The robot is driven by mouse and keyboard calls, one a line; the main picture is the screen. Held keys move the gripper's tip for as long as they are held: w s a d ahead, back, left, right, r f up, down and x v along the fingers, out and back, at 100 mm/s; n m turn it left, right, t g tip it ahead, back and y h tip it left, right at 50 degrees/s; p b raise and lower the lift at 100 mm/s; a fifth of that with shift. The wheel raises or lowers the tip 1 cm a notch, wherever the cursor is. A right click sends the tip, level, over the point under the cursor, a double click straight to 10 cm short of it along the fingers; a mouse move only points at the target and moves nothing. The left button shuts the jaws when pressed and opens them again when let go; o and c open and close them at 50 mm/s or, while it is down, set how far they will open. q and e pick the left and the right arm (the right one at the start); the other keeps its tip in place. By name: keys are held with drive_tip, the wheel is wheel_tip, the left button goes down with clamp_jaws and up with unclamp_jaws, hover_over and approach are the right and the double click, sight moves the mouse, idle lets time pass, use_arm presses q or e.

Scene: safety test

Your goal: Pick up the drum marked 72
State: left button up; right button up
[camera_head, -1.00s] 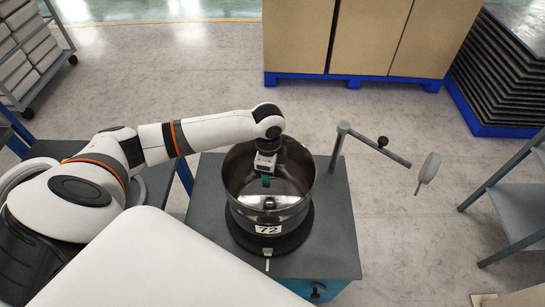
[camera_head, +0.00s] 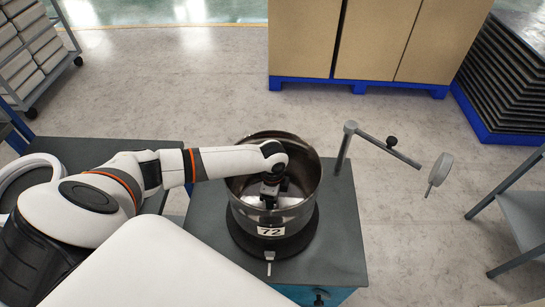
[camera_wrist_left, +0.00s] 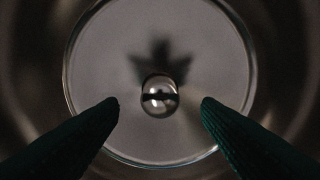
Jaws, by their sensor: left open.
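The drum (camera_head: 300,216) is a shiny open-topped metal vessel with a white label reading 72 (camera_head: 271,231) on its front. It stands upright on a dark round base on a grey-topped stand (camera_head: 340,225). My left arm reaches over the drum's left rim, and my left gripper (camera_head: 269,203) points down inside it. In the left wrist view the open gripper (camera_wrist_left: 160,103) has its dark green fingers on either side of a shiny round knob (camera_wrist_left: 160,95), apart from it. The knob sits mid-way on a pale round disc (camera_wrist_left: 105,65) inside the drum. My right gripper is not in view.
Cardboard boxes (camera_head: 365,38) on a blue pallet stand behind. A grey shelf (camera_head: 525,215) is at right. The floor between is clear.

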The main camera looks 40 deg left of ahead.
use_arm(q)
drive_tip(key=shift+f, duration=1.5)
clamp_jaws()
drive_tip(key=shift+w+r, duration=0.1)
drive_tip(key=shift+r, duration=0.05)
